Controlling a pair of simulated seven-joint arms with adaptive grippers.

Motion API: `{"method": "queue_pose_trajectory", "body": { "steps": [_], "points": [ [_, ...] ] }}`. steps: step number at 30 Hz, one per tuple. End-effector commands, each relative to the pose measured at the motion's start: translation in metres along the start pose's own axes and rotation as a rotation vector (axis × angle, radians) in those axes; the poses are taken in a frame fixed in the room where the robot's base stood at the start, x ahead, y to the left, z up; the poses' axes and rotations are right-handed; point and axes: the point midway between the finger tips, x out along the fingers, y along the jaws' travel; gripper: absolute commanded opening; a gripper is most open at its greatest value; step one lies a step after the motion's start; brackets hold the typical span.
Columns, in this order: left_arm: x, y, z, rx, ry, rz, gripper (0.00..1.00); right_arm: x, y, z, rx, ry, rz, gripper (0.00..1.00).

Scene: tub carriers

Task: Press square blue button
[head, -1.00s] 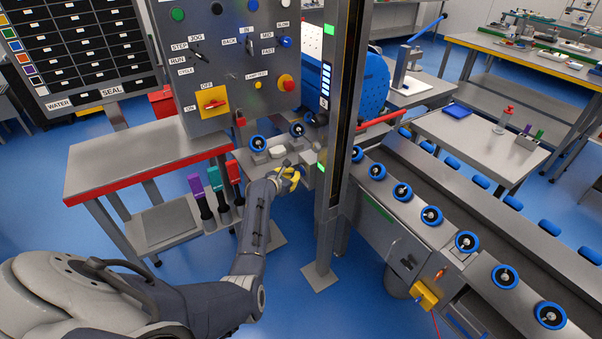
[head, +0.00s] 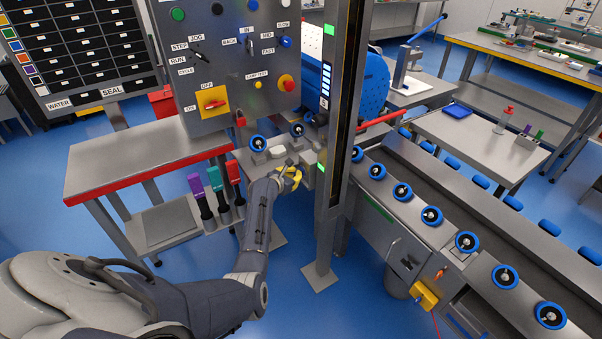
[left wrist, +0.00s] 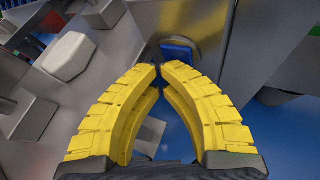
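The square blue button (left wrist: 180,49) shows in the left wrist view, set in a grey metal face just beyond my fingertips. Its lower edge is partly covered by the fingers. My left gripper (left wrist: 159,68) has yellow ribbed fingers whose tips come together with almost no gap and nothing between them. The tips look close to the button; I cannot tell whether they touch it. In the head view my left gripper (head: 291,176) is beside the grey post, and I cannot make out the button there. My right gripper is not in view.
A white eight-sided block (left wrist: 66,56) lies near the fingers; it also shows in the head view (head: 277,152). The tall grey post (head: 327,180) stands just right of the gripper. A control panel (head: 225,70) with several knobs is above. A roller conveyor (head: 440,225) runs to the right.

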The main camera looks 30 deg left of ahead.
Motion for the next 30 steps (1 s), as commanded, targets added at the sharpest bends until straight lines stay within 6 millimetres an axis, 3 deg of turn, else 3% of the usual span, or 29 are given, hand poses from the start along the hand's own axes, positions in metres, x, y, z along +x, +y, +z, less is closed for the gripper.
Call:
{"method": "queue_pose_trajectory", "body": {
  "steps": [30],
  "points": [
    [-0.009, 0.005, -0.005, 0.000, 0.000, 0.001, 0.00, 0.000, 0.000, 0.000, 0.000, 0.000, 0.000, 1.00]
  ]
}}
